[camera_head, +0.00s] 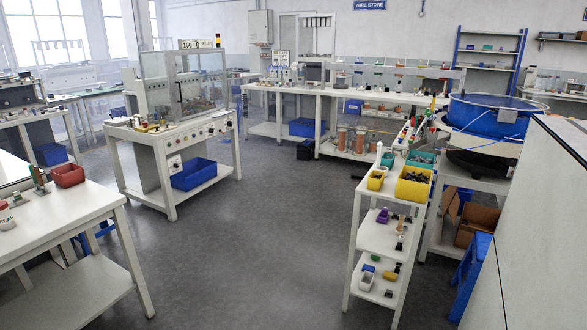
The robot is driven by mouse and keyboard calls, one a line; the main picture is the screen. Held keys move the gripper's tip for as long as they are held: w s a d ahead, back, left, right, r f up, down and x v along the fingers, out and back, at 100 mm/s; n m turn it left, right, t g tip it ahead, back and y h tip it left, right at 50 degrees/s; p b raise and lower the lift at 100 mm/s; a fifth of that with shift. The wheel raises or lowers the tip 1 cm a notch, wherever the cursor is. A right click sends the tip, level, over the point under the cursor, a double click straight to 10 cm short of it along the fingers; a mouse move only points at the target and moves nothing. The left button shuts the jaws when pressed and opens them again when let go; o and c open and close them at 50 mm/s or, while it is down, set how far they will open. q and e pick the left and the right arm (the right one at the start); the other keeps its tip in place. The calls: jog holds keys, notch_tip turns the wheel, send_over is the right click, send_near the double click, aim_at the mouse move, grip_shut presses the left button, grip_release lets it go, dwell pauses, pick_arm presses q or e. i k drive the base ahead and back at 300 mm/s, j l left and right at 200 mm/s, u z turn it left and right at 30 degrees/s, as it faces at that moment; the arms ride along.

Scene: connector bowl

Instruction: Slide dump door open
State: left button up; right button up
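A large round blue bowl (488,115) stands on a white stand at the right. A small pale plate (508,115) shows on the near side of its wall. It may be the dump door, but it is too small to tell whether it is open or shut. A black rounded tray (482,162) sits below the bowl on the stand. Neither of my grippers is in view.
A narrow white shelf cart (380,243) with yellow and teal bins stands just left of the bowl stand. A blue stool (471,277) and a pale panel (545,235) are at the right. White benches stand left and behind. The grey floor (260,240) in the middle is clear.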

aim_at(430, 138)
jog(key=i+z, duration=0.3)
jog(key=i, duration=0.2)
jog(key=i+z, duration=0.25)
jog(key=i, duration=0.2)
jog(key=i+j+z, duration=0.3)
jog(key=i, duration=0.2)
jog(key=i+j+z, duration=0.15)
jog(key=i+z, duration=0.15)
jog(key=i, duration=0.15)
